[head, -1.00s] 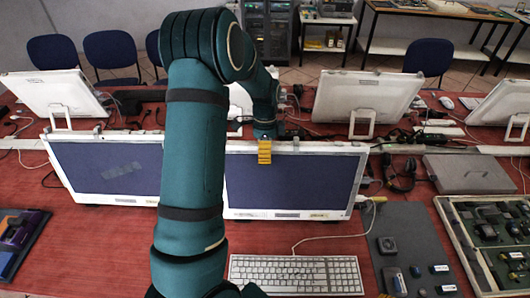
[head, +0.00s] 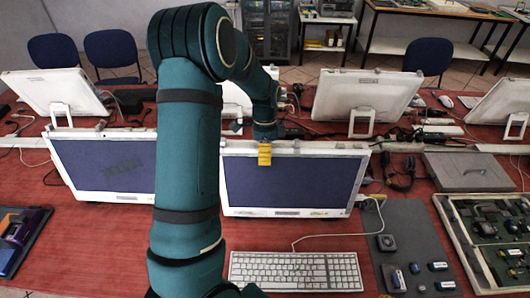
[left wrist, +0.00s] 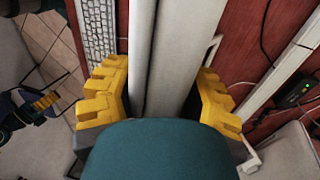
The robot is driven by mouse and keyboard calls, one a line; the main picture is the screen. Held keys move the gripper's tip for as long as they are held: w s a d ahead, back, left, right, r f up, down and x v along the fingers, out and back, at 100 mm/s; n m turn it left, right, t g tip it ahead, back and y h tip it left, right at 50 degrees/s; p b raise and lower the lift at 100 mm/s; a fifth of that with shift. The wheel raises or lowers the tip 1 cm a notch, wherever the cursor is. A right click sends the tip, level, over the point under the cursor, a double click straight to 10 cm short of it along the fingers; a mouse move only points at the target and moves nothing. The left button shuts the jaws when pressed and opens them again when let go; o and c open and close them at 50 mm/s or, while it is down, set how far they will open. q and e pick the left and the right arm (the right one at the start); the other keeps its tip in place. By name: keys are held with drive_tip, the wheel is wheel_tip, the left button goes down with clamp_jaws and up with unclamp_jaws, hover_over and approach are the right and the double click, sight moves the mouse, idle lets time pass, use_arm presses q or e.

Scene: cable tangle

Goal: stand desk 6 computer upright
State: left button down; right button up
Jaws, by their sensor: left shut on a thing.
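The white all-in-one computer with a dark blue screen (head: 290,185) stands on its lower edge on the red desk, screen toward me. Its exact lean is hard to tell. My left gripper (head: 264,153) reaches over from behind and is shut on the middle of its top edge. In the left wrist view the computer's pale top edge (left wrist: 182,50) runs between the yellow fingers (left wrist: 160,95), one on the screen side and one on the back. My right gripper (left wrist: 45,103) shows at the left of the wrist view; its opening is unclear. It is not in the head view.
A white keyboard (head: 295,272) lies in front of the computer. A second computer (head: 105,165) stands to the left, partly behind my arm. A grey mat (head: 415,240) with small parts and an open parts case (head: 440,215) lie right. Cables and headphones (head: 398,170) lie behind.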

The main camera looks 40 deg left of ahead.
use_arm(q)
drive_tip(key=c, duration=1.7)
unclamp_jaws()
drive_tip(key=shift+s+d+r, duration=0.1)
drive_tip(key=shift+s+d, duration=0.75)
drive_tip(key=shift+s, duration=0.1)
drive_tip(key=shift+w+a, duration=0.1)
drive_tip(key=shift+a, duration=0.05)
drive_tip(key=o, duration=1.2)
drive_tip(key=shift+o, duration=0.2)
use_arm(e)
drive_tip(key=shift+s+d, duration=0.4)
use_arm(q)
drive_tip(key=shift+w+r, duration=0.1)
